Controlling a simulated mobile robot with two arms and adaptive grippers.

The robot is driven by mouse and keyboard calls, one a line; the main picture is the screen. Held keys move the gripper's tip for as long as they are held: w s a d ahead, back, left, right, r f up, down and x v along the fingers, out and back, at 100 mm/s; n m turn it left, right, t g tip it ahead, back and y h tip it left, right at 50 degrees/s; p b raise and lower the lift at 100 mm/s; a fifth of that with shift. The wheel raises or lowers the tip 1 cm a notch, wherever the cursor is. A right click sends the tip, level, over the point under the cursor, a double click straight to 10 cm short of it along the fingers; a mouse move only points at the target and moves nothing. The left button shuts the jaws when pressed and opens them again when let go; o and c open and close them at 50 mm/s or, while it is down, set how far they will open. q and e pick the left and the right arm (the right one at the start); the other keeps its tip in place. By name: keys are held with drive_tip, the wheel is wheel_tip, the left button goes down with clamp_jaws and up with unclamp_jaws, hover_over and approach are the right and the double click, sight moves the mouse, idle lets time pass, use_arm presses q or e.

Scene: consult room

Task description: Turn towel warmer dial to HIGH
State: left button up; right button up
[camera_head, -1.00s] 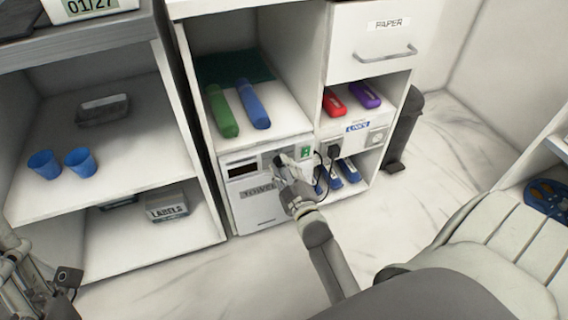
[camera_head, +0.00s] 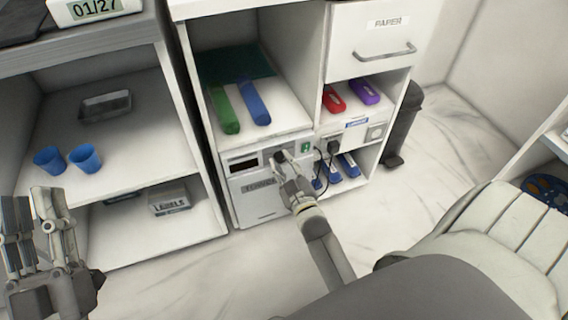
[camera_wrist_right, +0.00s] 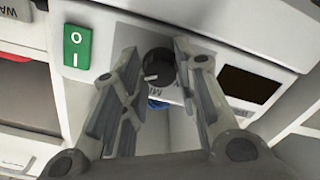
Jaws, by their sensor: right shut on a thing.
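The towel warmer (camera_head: 262,203) is a white box with a labelled front and a dark display, low in the middle cabinet. Its round black dial (camera_wrist_right: 158,63) shows in the right wrist view, with a pale mark towards its lower left. My right gripper (camera_head: 281,156) is at the warmer's upper front; in the right wrist view its fingers (camera_wrist_right: 156,55) are closed on either side of the dial. The setting words by the dial are mostly hidden. A green switch (camera_wrist_right: 77,47) is beside the dial. My left gripper (camera_head: 30,198) is open and empty at the left.
Green (camera_head: 224,110) and blue (camera_head: 253,102) rolls lie on the shelf above the warmer. Black plugs and cords (camera_head: 333,147) hang just right of it. Blue cups (camera_head: 85,158) stand on the left shelf. The floor (camera_head: 180,270) in front is clear.

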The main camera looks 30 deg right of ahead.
drive_tip(key=shift+d, duration=0.1)
drive_tip(key=o, duration=1)
drive_tip(key=shift+r, duration=0.1)
wheel_tip(320, 180, up, 10)
drive_tip(key=shift+f, duration=0.1)
